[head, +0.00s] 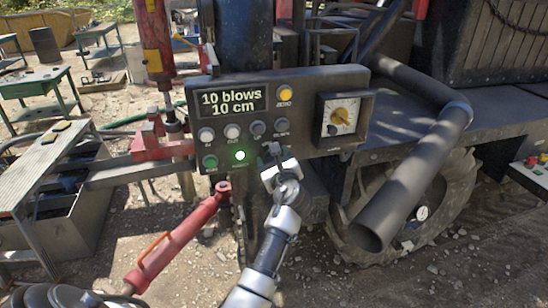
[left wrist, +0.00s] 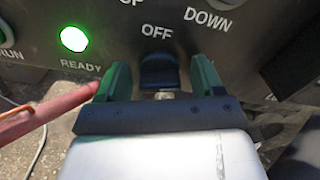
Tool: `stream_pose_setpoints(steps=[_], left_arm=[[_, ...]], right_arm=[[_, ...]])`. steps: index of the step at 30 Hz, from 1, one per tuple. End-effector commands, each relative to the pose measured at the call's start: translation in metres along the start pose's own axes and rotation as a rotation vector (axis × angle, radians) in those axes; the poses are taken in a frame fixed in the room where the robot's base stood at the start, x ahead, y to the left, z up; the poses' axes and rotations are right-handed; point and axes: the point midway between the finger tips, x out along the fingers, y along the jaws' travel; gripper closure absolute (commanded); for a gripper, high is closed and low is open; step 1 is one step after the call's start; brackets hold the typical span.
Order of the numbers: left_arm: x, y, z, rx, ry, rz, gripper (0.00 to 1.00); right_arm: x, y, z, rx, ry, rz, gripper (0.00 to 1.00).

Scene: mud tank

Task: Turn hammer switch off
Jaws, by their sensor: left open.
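The hammer switch is a small black knob (left wrist: 158,72) below the word OFF on the dark control panel (head: 300,128). In the left wrist view it sits between the two green fingers of my left gripper (left wrist: 161,82), with a gap on each side. My left gripper is open. In the head view the left gripper (head: 277,161) is at the lower edge of the panel and largely covers the switch. A green lamp (left wrist: 74,38) marked READY is lit left of the switch; it also shows in the head view (head: 239,155). My right gripper is not in view.
A red cylinder (head: 180,238) lies left of my arm. A thick grey pipe (head: 410,175) slants down at right. A green table (head: 40,90) stands at left.

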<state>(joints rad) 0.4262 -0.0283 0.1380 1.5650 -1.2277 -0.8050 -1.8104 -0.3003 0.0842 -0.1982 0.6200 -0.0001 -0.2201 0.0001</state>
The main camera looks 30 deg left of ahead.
Motion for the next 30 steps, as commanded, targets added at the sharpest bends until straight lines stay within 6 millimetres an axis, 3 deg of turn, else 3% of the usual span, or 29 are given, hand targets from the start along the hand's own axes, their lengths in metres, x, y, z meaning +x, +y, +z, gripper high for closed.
stream_pose_setpoints(steps=[5,14,23,30], left_arm=[[0.0,0.0,0.0,0.0,0.0,0.0,0.32],[0.0,0.0,0.0,0.0,0.001,0.0,0.77],[0.0,0.001,-0.001,-0.035,0.001,0.001,0.78],[0.0,0.002,-0.003,-0.17,0.001,0.001,0.78]], right_arm=[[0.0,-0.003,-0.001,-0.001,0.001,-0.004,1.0],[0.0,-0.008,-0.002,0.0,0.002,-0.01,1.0],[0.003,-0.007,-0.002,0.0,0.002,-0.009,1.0],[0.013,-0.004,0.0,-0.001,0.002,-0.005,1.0]])
